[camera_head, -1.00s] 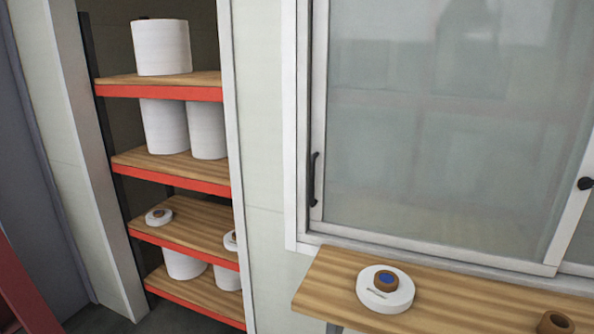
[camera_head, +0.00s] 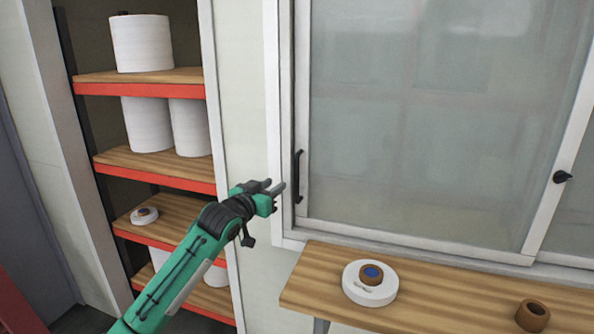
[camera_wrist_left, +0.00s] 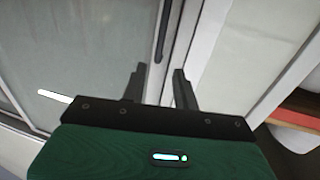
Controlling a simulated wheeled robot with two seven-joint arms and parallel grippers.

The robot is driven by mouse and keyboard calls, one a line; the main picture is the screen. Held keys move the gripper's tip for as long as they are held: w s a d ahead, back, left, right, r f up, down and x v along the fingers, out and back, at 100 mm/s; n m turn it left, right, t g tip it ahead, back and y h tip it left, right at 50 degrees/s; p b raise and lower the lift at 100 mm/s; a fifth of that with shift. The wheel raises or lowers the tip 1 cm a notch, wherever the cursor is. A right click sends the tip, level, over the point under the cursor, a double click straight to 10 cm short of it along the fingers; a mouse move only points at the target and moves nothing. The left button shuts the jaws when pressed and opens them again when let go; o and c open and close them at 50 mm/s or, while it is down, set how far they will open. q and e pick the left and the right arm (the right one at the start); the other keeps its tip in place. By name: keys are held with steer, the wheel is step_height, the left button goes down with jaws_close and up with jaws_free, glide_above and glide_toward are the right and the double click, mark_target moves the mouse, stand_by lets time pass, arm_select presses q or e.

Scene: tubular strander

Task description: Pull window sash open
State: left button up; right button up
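The window sash (camera_head: 420,130) is a pale frame with a hazy glass pane, and it looks closed against the left jamb. Its black vertical handle (camera_head: 298,176) is on the sash's left stile; it also shows in the left wrist view (camera_wrist_left: 164,32). My left gripper (camera_head: 280,187) is just left of the handle's lower part in the head view, apart from it as far as I can tell. In the left wrist view its two fingers (camera_wrist_left: 160,80) are spread with nothing between them, and the handle lies beyond them. My right gripper is not in view.
Below the window is a wooden ledge (camera_head: 420,310) with a white roll (camera_head: 358,290) and a brown ring (camera_head: 532,315). Shelves (camera_head: 140,90) with white rolls stand at left. A black knob (camera_head: 562,177) is on the right stile.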

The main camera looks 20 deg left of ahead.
mark_target(296, 171)
arm_select(q)
steer(key=p+x, duration=0.4)
steer(key=x, duration=0.8)
steer(key=shift+w+d+f, duration=0.15)
steer(key=shift+w+f, duration=0.05)
steer(key=shift+w, duration=0.5)
steer(key=shift+c, duration=0.4)
jaws_close()
